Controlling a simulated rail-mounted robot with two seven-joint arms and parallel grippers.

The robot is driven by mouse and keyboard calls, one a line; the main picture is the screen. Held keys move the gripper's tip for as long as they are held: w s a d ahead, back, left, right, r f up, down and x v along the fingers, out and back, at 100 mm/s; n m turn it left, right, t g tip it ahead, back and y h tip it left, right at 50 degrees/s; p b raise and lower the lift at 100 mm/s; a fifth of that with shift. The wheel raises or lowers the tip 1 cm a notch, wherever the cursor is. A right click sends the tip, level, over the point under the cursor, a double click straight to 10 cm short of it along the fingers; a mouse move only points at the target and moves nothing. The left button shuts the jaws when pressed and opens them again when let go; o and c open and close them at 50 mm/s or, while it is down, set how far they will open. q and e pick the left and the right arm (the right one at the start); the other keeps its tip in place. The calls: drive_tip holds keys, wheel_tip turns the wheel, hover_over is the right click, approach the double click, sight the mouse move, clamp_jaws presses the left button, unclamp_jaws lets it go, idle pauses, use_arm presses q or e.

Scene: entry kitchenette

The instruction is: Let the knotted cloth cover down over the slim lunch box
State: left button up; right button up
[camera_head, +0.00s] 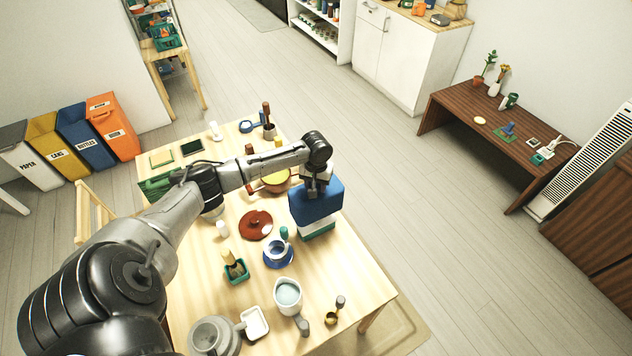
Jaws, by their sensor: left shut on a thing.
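The blue cloth cover (318,206) is near the right edge of the wooden table. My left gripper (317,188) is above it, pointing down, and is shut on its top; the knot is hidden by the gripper. Directly below the cover shows the slim lunch box (318,227), a white band with a green base (320,235). The cover hides the upper part of the box. I cannot tell how far the cover reaches around it. My right gripper is not in view.
A blue-and-white dish (278,254), a brown lid (256,225) and a pot (275,182) stand left of the box. A white pitcher (288,294) stands nearer the front. The table (355,275) is bare to the front right of the box.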

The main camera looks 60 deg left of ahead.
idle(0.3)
use_arm(q)
drive_tip(key=shift+d+r+p, duration=0.1)
drive_tip(key=shift+p, duration=0.65)
drive_tip(key=shift+f+b, duration=0.3)
drive_tip(key=shift+f, duration=0.25)
drive_tip(key=shift+f+b, duration=0.4)
drive_tip(key=shift+f, duration=1.15)
